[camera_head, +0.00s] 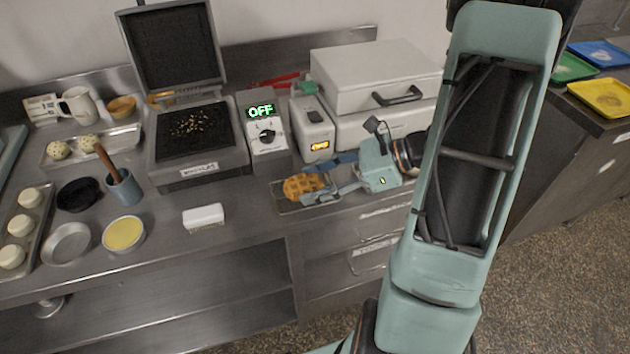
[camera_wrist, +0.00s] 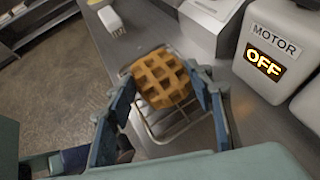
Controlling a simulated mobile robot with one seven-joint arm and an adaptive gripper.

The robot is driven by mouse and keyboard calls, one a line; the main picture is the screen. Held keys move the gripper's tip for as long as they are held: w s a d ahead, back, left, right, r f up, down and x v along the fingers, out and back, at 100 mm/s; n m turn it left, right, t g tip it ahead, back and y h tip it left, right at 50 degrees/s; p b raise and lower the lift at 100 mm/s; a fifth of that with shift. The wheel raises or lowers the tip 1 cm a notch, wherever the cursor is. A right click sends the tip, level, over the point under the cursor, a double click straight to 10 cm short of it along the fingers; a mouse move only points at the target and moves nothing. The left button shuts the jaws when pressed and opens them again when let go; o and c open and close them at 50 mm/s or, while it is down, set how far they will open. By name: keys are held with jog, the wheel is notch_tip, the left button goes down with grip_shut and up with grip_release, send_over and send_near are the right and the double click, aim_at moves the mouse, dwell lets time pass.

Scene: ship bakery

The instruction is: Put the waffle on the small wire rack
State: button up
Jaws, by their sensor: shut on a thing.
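The round golden-brown waffle (camera_head: 303,186) is between the fingers of my gripper (camera_head: 325,184), at the small wire rack (camera_head: 281,205) on the steel counter. In the wrist view the waffle (camera_wrist: 163,79) sits over the far part of the wire rack (camera_wrist: 168,136), with bare wires showing nearer to me. The blue fingers of my gripper (camera_wrist: 164,96) are shut on the waffle from both sides. The waffle looks level and very close to the rack; I cannot tell whether it touches the wires.
An open waffle iron (camera_head: 200,143) with crumbs stands left of the rack, beside a control box (camera_head: 264,125) reading OFF. A motor box (camera_head: 313,130) and a large grey lidded machine (camera_head: 370,75) stand behind.

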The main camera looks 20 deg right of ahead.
jog(key=o, duration=1.2)
jog(key=shift+f, duration=0.1)
jog(key=shift+c, duration=0.2)
jog(key=shift+r, duration=0.2)
jog(key=v, duration=1.2)
jog(key=shift+p, duration=0.35)
jog(key=shift+s, duration=0.1)
